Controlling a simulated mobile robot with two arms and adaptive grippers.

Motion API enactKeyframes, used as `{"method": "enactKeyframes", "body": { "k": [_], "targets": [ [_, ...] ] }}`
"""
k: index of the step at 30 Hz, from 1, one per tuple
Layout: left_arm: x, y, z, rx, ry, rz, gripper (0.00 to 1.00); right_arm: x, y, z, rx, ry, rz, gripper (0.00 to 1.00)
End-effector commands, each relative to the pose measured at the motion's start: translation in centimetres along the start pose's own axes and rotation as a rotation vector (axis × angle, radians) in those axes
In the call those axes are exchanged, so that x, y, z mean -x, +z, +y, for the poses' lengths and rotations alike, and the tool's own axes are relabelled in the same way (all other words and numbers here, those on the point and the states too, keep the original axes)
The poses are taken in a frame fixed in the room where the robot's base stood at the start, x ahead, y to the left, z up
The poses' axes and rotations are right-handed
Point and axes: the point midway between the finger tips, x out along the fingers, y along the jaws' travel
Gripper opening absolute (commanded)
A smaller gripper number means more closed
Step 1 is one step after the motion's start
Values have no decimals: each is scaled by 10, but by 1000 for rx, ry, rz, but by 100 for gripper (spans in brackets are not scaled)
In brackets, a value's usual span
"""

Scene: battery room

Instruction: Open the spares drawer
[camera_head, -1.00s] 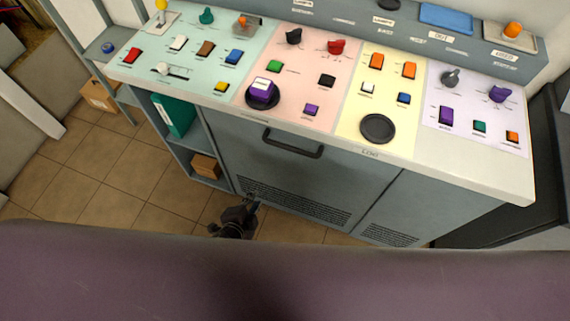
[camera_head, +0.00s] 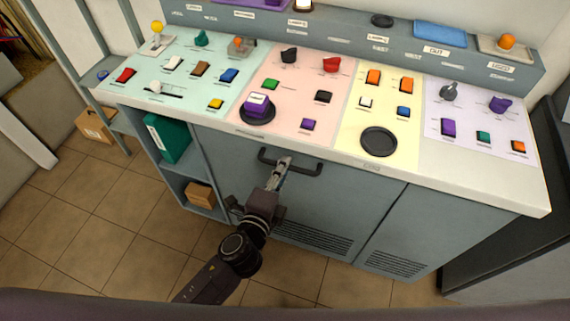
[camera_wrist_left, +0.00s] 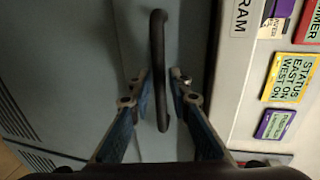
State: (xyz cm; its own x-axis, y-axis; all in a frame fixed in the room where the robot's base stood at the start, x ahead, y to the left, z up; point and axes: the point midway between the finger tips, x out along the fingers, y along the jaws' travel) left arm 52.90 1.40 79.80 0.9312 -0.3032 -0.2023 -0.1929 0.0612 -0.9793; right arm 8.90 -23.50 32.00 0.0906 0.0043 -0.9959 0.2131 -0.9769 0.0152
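The drawer front (camera_head: 335,205) is a grey panel under the console top, flush with the cabinet. Its dark bar handle (camera_head: 308,171) runs along its upper edge. My left gripper (camera_head: 281,166) reaches up to the handle from the front. In the left wrist view the handle (camera_wrist_left: 158,45) stands between the two fingers (camera_wrist_left: 161,88), with a gap on each side. The fingers are open and straddle the bar. In the head view the gripper hides part of the handle. My right gripper is not in view.
The console top (camera_head: 455,185) overhangs the drawer and carries several coloured switches and a black round dish (camera_head: 379,141). Left of the drawer are open shelves with a teal binder (camera_head: 168,138) and a small box (camera_head: 200,194). Tiled floor (camera_head: 90,230) lies clear in front.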

Motion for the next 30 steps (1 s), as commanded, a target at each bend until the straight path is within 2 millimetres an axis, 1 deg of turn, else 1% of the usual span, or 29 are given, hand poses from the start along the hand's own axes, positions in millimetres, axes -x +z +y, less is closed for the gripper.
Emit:
{"method": "enactKeyframes", "body": {
  "k": [1,4,13,14,18,30],
  "targets": [
    [-6,0,-1,0,-1,0,18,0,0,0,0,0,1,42],
    [-12,0,0,0,0,0,18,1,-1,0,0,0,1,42],
    [-15,0,1,0,1,0,18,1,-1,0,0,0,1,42],
    [-15,0,1,0,1,0,16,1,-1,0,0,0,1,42],
    [-15,0,1,0,1,0,0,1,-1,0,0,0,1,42],
    [-14,0,1,0,2,-1,0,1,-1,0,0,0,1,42]
  ]
}}
